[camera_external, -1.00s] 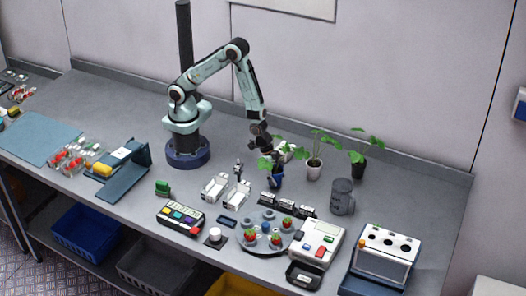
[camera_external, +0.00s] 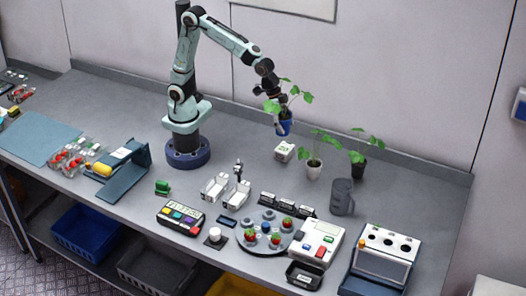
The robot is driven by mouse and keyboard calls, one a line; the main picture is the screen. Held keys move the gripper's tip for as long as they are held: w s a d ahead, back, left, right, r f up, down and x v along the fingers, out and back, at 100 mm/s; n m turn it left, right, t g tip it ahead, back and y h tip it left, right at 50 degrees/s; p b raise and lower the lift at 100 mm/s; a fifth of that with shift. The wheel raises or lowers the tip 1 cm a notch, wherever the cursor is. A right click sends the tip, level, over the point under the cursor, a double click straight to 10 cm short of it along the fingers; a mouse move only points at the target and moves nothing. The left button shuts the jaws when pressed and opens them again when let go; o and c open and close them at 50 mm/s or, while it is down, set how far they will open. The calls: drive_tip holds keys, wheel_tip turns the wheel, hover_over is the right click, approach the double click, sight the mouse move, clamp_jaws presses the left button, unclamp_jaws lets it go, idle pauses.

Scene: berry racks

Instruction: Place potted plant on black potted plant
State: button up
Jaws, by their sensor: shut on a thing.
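My gripper (camera_external: 278,107) is shut on a potted plant in a blue pot (camera_external: 285,127) and holds it in the air above the back of the bench. Its green leaves (camera_external: 296,96) spread around the fingers and partly hide them. The black potted plant (camera_external: 358,166) stands upright on the bench to the right, with green leaves above its dark pot.
A small white box (camera_external: 284,151) sits below the held plant. A round tray (camera_external: 243,241) with berries and several devices fill the front. The bench right of the black pot is clear.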

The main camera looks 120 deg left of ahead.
sight(282, 116)
drive_tip(key=v, duration=0.4)
drive_tip(key=shift+r, duration=0.4)
drive_tip(key=s+n, duration=0.1)
drive_tip(key=s, duration=0.3)
drive_tip(key=shift+n+y, duration=0.4)
drive_tip(key=shift+n, duration=0.1)
drive_tip(key=w+r, duration=0.2)
drive_tip(key=w+a, duration=0.1)
drive_tip(key=w, duration=0.1)
drive_tip(key=shift+w+a+r, duration=0.1)
drive_tip(key=shift+r, duration=0.3)
drive_tip(key=w+a+f+n+y, duration=0.1)
drive_tip(key=w+a+f+n, duration=0.2)
drive_tip(key=w+a+f, duration=0.85)
drive_tip(key=shift+g, duration=0.3)
drive_tip(key=w+a+f, duration=0.2)
drive_tip(key=w, duration=0.1)
drive_tip(key=w+a+f, duration=0.2)
drive_tip(key=w+f, duration=0.1)
drive_tip(key=w+a+f, duration=0.2)
drive_tip(key=w+f, duration=0.1)
drive_tip(key=w, duration=0.1)
drive_tip(key=shift+w+f, duration=0.45)
drive_tip(key=shift+w, duration=0.05)
drive_tip(key=shift+w+a+f, duration=0.1)
drive_tip(key=shift+w+f, duration=0.05)
drive_tip(key=shift+f, duration=1.65)
